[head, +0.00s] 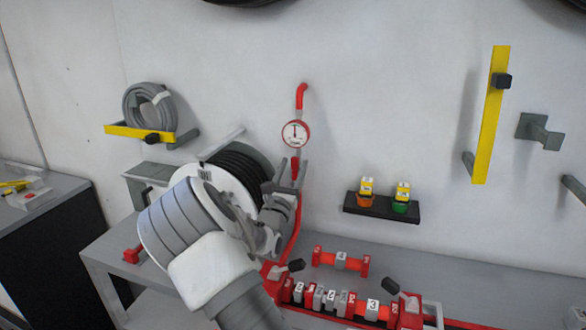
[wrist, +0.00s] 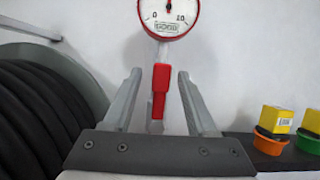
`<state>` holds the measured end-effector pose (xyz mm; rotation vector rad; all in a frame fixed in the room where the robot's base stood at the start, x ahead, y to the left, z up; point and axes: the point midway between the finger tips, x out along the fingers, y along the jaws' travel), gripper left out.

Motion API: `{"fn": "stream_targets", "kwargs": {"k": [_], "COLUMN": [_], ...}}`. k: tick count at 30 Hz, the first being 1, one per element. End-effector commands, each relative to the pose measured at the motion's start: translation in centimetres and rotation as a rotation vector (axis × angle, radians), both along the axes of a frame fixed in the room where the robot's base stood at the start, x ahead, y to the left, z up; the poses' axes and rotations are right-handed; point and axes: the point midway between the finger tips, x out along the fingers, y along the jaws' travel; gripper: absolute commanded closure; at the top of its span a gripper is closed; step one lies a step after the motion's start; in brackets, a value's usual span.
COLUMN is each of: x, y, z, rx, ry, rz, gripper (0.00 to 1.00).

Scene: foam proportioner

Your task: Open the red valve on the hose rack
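The red valve (head: 295,168) is a small red lever on a grey pipe on the wall, below a round pressure gauge (head: 295,133). In the wrist view the red valve (wrist: 160,91) hangs upright, just under the gauge (wrist: 169,17). My gripper (head: 283,190) is just below and in front of the valve, beside the hose reel. In the wrist view my gripper (wrist: 158,76) is open, with the lever showing between its two fingers and a gap on each side. I cannot tell how far the lever lies beyond the fingertips.
The black hose reel (head: 240,170) stands close left of my gripper; its hose (wrist: 35,110) fills the wrist view's left. A dark shelf (head: 382,207) with small containers is at right. A red manifold (head: 340,300) with levers lies on the bench below.

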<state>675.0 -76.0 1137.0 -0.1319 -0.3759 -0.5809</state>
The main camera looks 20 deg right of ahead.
Motion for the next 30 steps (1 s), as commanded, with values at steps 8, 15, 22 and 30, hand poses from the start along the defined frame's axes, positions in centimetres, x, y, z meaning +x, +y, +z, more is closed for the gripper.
{"fn": "stream_targets", "kwargs": {"k": [8, 15, 22, 30], "x": [-0.5, -4.1, -8.5, -12.3], "y": [0.4, 2.8, 5.8, 8.2], "z": [-0.3, -2.2, -4.3, -6.2], "rx": [0.001, 0.001, 0.001, 0.000], "ry": [-0.001, 0.003, 0.003, 0.001], "rz": [0.000, 0.003, 0.003, 0.001], "gripper": [0.43, 0.43, 0.43, 0.43]}}
